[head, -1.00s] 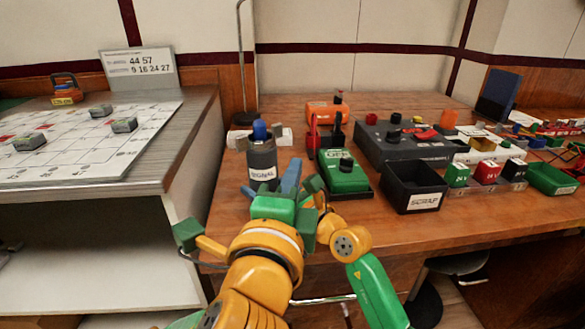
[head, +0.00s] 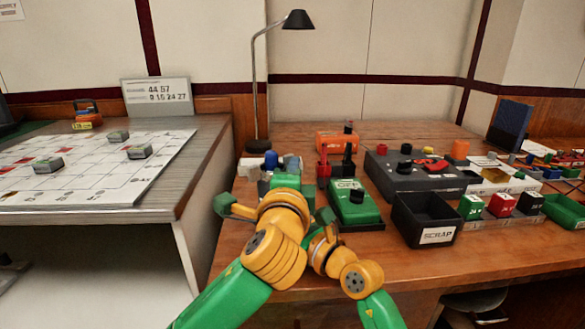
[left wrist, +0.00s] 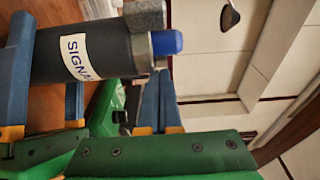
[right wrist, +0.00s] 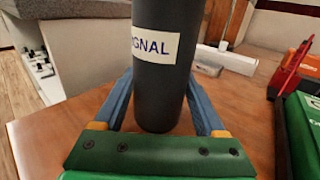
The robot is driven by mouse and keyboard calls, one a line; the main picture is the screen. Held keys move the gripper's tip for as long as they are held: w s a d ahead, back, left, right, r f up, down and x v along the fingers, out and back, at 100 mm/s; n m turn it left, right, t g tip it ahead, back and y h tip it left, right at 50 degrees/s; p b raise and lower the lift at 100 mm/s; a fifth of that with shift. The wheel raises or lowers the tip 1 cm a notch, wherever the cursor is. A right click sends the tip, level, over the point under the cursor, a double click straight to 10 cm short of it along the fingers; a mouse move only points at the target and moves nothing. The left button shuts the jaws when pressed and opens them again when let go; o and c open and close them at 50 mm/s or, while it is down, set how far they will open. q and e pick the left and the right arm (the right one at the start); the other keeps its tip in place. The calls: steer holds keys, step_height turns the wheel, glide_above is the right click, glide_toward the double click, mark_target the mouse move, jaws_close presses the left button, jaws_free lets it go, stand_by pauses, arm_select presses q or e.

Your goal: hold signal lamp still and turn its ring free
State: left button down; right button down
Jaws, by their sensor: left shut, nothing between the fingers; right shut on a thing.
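The signal lamp is a dark grey cylinder with a white label, a pale metal collar (left wrist: 158,48) and a blue cap (head: 270,158). Its body (left wrist: 105,48) lies sideways in the left wrist picture and stands upright on the desk in the right wrist view (right wrist: 158,105). My right gripper (right wrist: 160,88) is shut around the lower body, a finger on each side; the head view hides its fingers. My left gripper (left wrist: 159,82) is shut and empty, fingertips together beside the lamp's top, apart from the cap. In the head view it (head: 290,164) hides much of the lamp.
A green box (head: 355,206) stands right of the lamp, with an orange-red device (head: 337,142) behind. A black scrap bin (head: 425,217) is farther right. A desk lamp (head: 258,90) rises behind. A grey speckled thing (left wrist: 145,14) shows by the lamp's top, its identity unclear.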

arm_select(q)
steer(key=shift+w, duration=0.1)
steer(key=shift+w+a, duration=0.3)
steer(key=shift+w, duration=0.4)
steer(key=s+a+m+g+h, duration=0.1)
steer(key=s+a+m+h, duration=0.15)
steer(key=s, duration=0.45)
steer(key=s+a+m+g+h, duration=0.1)
steer(key=s+a+g+h, duration=0.2)
steer(key=s, duration=0.5)
steer(key=w+d+t, duration=0.1)
steer(key=w+d, duration=0.4)
steer(key=w, duration=0.7)
steer(key=shift+w+r+h, duration=0.25)
steer(key=shift+w+h, duration=0.05)
steer(key=shift+h, duration=0.05)
